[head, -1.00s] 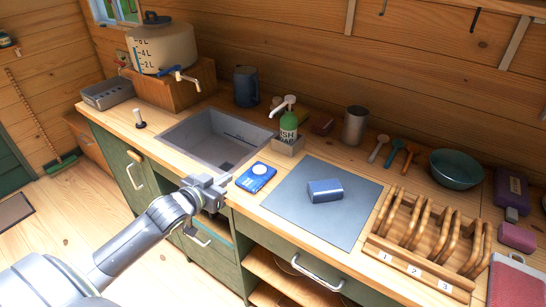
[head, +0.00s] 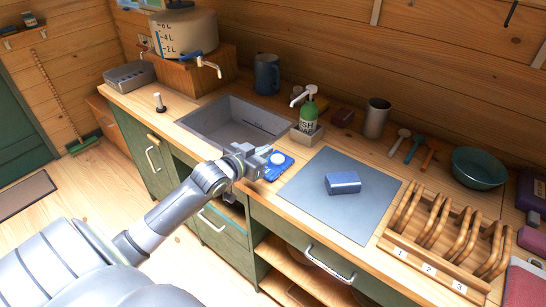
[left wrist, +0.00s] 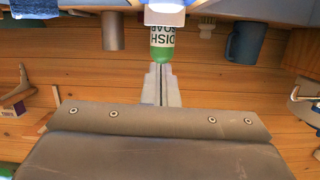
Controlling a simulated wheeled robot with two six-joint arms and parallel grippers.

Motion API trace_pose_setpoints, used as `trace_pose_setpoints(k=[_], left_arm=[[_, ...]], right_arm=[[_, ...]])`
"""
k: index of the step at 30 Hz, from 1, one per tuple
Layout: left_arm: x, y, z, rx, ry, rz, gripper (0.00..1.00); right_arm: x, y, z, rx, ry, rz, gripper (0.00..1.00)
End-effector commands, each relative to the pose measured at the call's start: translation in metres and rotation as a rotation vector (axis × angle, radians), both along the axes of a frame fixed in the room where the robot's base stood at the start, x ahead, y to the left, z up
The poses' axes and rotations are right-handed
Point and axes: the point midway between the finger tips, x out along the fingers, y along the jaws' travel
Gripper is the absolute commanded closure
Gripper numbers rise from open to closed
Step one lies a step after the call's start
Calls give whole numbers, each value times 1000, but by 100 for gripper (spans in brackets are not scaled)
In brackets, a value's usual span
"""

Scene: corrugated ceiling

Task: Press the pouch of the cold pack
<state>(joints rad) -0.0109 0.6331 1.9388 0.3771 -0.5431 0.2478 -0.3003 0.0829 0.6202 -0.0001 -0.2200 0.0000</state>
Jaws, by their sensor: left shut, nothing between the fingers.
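The cold pack (head: 283,169) is a flat blue packet with a round white pouch (head: 277,158) on top. It lies on the wooden counter between the sink and the grey mat. My left gripper (head: 265,153) is at its left side in the head view, and its fingertips cover part of the pack near the pouch. Whether they touch it I cannot tell. In the left wrist view the fingers (left wrist: 161,84) are shut together with nothing between them. I cannot make out the cold pack in that view. My right gripper is not in view.
A green dish soap bottle (head: 308,117) stands in a holder behind the pack. The sink (head: 235,125) lies to the left. A blue block (head: 343,183) rests on the grey mat (head: 330,212). A numbered wooden rack (head: 440,262) stands at the right.

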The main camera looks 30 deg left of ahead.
Motion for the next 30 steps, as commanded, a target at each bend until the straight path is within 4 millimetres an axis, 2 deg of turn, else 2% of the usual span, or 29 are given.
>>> trace_pose_setpoints(k=[3,8,9,15,30], left_arm=[[23,-2,-4,-3,-1,1,100],[46,-4,-13,-3,1,1,100],[43,-2,-23,-2,6,2,100],[43,-1,-45,1,3,2,100],[42,-1,-53,2,1,2,100]], right_arm=[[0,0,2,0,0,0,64],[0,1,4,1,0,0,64],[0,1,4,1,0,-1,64],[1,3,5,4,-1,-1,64],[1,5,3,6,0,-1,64]])
